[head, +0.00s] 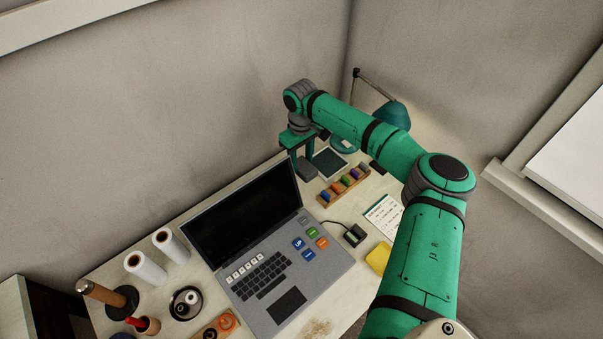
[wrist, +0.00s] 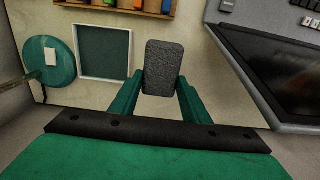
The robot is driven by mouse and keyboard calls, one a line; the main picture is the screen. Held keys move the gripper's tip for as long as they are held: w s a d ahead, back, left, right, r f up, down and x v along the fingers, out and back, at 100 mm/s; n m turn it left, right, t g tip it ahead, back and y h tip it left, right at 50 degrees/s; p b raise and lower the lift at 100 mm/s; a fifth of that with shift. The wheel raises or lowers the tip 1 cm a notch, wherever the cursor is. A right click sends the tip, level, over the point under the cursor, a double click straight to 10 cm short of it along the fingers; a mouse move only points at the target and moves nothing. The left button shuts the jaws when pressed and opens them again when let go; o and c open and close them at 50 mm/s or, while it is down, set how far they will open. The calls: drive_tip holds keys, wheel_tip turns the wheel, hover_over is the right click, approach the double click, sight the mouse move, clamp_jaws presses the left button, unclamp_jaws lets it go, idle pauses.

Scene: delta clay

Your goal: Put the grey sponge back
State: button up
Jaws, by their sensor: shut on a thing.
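My gripper (wrist: 160,78) is shut on the grey sponge (wrist: 161,60), a dark speckled block held between its two green fingers. In the head view the sponge (head: 308,173) shows below my gripper (head: 299,158), behind the laptop screen. It is left of a square, pale-rimmed tray with a dark green inside (head: 331,162). In the wrist view the tray (wrist: 104,50) lies just left of the sponge, and the sponge is not over it. The gap between sponge and desk is hard to judge.
The open laptop (head: 243,217) stands close beside the gripper. A wooden rack of coloured blocks (head: 344,187) lies in front of the tray. A teal lamp (head: 391,115) stands behind my arm; its round teal base (wrist: 48,62) is left of the tray.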

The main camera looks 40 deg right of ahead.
sight(301, 163)
drive_tip(key=shift+s+a+f, duration=0.1)
drive_tip(key=shift+a+f, duration=0.05)
drive_tip(key=shift+f, duration=3.1)
drive_tip(key=shift+f, duration=0.15)
drive_tip(key=o, duration=1)
wheel_tip(301, 163, up, 12)
drive_tip(key=shift+r, duration=0.2)
